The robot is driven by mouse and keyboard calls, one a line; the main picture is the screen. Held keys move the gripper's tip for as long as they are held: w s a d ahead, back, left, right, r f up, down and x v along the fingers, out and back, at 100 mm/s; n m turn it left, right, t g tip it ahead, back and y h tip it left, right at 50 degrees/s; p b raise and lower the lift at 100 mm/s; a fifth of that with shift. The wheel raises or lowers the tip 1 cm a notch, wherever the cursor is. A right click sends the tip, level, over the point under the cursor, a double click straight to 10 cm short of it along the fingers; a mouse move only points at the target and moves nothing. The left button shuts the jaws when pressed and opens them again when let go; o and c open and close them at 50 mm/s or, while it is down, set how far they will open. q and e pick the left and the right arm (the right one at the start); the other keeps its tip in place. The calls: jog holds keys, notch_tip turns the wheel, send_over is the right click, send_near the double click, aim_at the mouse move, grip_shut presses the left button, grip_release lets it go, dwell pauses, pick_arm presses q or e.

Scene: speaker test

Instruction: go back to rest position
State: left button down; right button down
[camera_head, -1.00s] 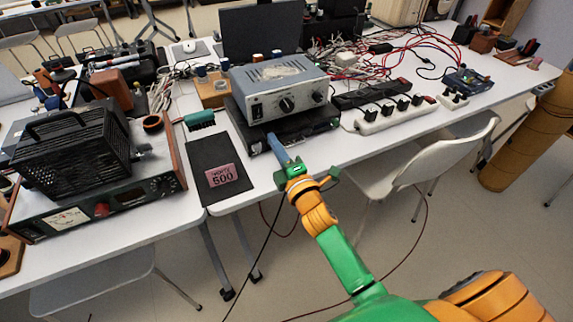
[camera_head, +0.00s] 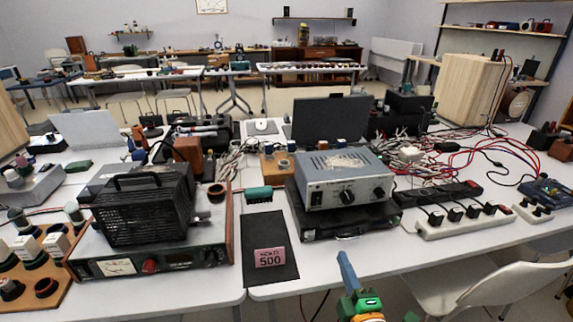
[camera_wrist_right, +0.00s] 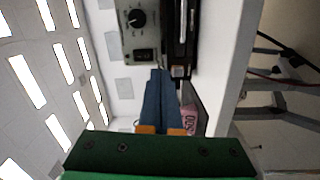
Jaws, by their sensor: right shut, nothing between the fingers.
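My right gripper (camera_head: 346,262) is at the bottom of the head view, at the front edge of the table. Its blue fingers are shut with nothing between them. In the right wrist view the shut fingers (camera_wrist_right: 160,90) point toward the grey instrument. My left gripper is not in view. The grey instrument box (camera_head: 343,178) with black knobs sits on a flat black unit (camera_head: 345,217) beyond the gripper. A pink card marked 500 (camera_head: 270,257) lies on a black mat (camera_head: 262,225) to the left of the gripper.
A black caged device (camera_head: 143,207) stands on a wide instrument (camera_head: 190,257) at the left. A white power strip (camera_head: 470,221) and red cables (camera_head: 480,152) lie at the right. A white chair (camera_head: 490,290) stands before the table.

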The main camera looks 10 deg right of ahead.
jog(key=s+d+f+m+g+h, duration=0.1)
jog(key=s+d+f+m+g, duration=0.1)
jog(key=s+f+m+g, duration=0.6)
jog(key=s+a+f+m+g+y, duration=0.1)
jog(key=s+a+f+m+g, duration=0.15)
jog(key=s, duration=0.45)
jog(key=s+a+f+m+g+y, duration=0.1)
jog(key=s+f+m+g, duration=0.25)
jog(key=s, duration=0.25)
notch_tip(320, 180, down, 12)
jog(key=s+g+p, duration=0.2)
jog(key=s+p, duration=0.1)
jog(key=p, duration=0.2)
jog(key=s+d+f+p, duration=0.2)
jog(key=s+f, duration=0.4)
jog(key=s, duration=0.5)
jog(key=shift+s+f+g+h+p, duration=0.3)
jog(key=shift+f+g+p, duration=0.1)
jog(key=shift+p, duration=0.2)
